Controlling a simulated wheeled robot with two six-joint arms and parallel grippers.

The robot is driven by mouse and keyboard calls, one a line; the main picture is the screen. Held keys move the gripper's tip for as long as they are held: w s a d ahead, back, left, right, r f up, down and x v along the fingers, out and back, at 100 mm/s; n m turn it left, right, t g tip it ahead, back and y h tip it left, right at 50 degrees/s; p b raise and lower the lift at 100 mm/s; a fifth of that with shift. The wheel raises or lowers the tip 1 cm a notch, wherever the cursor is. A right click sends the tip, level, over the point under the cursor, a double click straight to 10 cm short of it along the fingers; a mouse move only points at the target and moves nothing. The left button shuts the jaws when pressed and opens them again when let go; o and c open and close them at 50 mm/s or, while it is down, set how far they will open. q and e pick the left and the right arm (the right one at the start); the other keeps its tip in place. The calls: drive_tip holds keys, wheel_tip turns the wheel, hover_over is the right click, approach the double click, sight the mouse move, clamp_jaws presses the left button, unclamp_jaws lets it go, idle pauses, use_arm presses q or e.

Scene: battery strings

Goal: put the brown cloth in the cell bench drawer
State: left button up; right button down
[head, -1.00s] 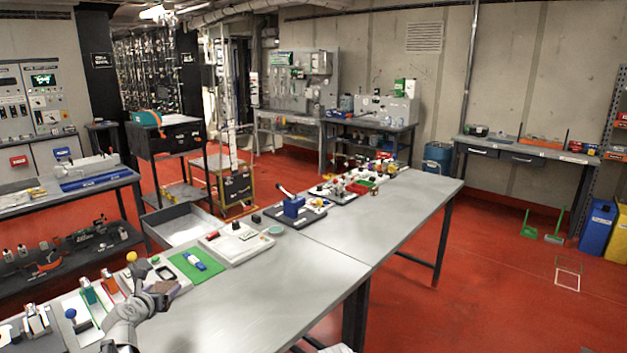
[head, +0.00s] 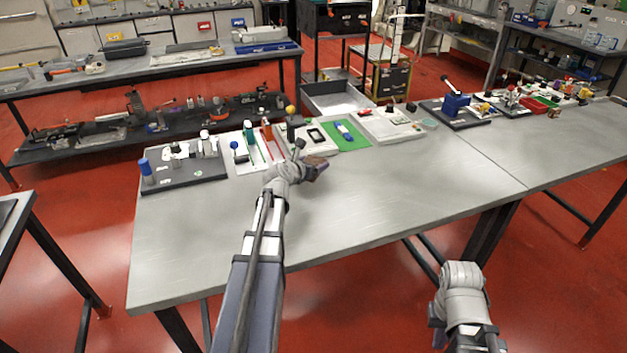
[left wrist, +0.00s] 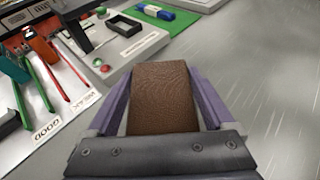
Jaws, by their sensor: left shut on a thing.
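The brown cloth (left wrist: 162,95) fills the space between the two jaws of my left gripper in the left wrist view. My left gripper (head: 314,167) is shut on it and holds it over the near bench, in front of the row of boards. The cloth (head: 316,161) shows as a small brown patch in the head view. A grey open-topped box (head: 314,90), drawer-like with a pale inside, lies at the far side of the bench; whether it is the bench's drawer I cannot tell. My right arm shows at the lower right, but its jaws do not show.
Boards with tools and parts line the far edge of the steel bench (head: 400,195), with a green mat (head: 353,141) among them. The middle and front of the bench are clear. A tool bench with a lower shelf (head: 190,127) stands behind. Red floor lies around.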

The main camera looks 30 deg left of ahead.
use_arm(q)
wheel_tip(320, 180, down, 4)
drive_tip(key=b, duration=0.3)
drive_tip(key=shift+r, duration=0.15)
drive_tip(key=shift+b, duration=0.35)
drive_tip(key=shift+f, duration=0.2)
drive_tip(key=o, duration=1.2)
drive_tip(key=shift+r, duration=0.1)
drive_tip(key=shift+o, duration=0.2)
